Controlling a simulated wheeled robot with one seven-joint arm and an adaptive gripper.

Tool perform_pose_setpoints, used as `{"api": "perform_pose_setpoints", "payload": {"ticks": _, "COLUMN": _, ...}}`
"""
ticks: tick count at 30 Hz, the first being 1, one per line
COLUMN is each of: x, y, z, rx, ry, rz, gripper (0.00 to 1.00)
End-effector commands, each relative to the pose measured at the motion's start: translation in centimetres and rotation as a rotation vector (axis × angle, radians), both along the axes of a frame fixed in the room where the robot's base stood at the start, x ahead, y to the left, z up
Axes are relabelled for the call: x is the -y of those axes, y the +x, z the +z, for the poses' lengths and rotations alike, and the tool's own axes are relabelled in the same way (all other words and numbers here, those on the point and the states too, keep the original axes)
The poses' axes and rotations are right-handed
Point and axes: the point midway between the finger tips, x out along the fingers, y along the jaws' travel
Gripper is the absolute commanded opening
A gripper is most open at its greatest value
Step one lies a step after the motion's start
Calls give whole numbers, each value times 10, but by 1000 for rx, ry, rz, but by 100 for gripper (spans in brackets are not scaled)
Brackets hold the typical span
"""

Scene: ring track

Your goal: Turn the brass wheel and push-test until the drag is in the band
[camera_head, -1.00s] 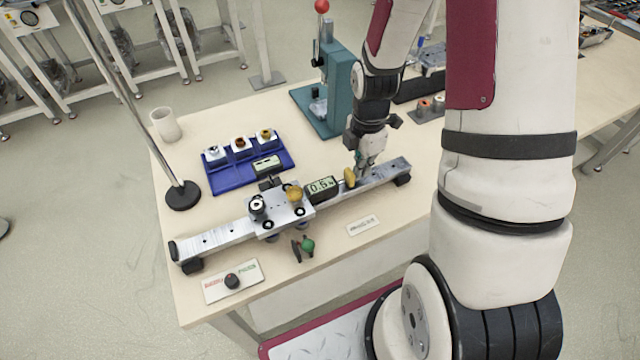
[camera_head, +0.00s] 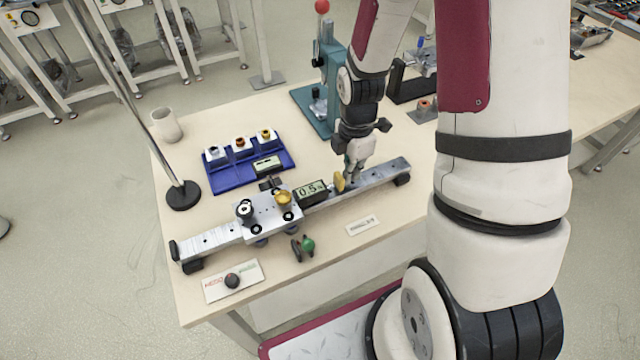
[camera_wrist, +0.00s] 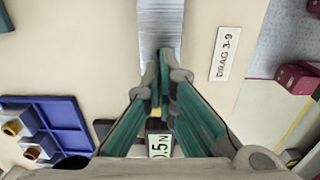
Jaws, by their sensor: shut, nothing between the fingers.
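The silver carriage (camera_head: 267,224) sits on the metal rail (camera_head: 212,241) and carries the brass wheel (camera_head: 284,198) and a black-and-white knob (camera_head: 245,208). The force readout (camera_head: 311,192) at the carriage's right shows 0.5 N; it partly shows in the wrist view (camera_wrist: 160,146). A yellow pad (camera_head: 339,181) stands at the readout's right end. My gripper (camera_head: 352,178) is shut and empty, low over the rail just right of the pad. Whether it touches the pad is unclear. In the wrist view its fingertips (camera_wrist: 164,68) partly hide the pad. A label (camera_wrist: 227,53) reads "DRAG 3-9".
A blue tray (camera_head: 222,184) with several fittings lies behind the rail. A teal press (camera_head: 333,75) stands at the back. A green-knobbed part (camera_head: 307,244) and a plate with a dark knob (camera_head: 219,290) lie in front. A lamp base (camera_head: 183,195) stands left.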

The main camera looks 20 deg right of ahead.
Motion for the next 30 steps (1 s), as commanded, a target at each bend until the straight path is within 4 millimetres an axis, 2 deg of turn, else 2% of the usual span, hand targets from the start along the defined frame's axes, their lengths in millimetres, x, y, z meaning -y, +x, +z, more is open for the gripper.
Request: {"api": "perform_pose_setpoints", "payload": {"ticks": 30, "x": -28, "y": -1, "z": 0, "rx": 0, "ry": 0, "rz": 1, "gripper": 0}}
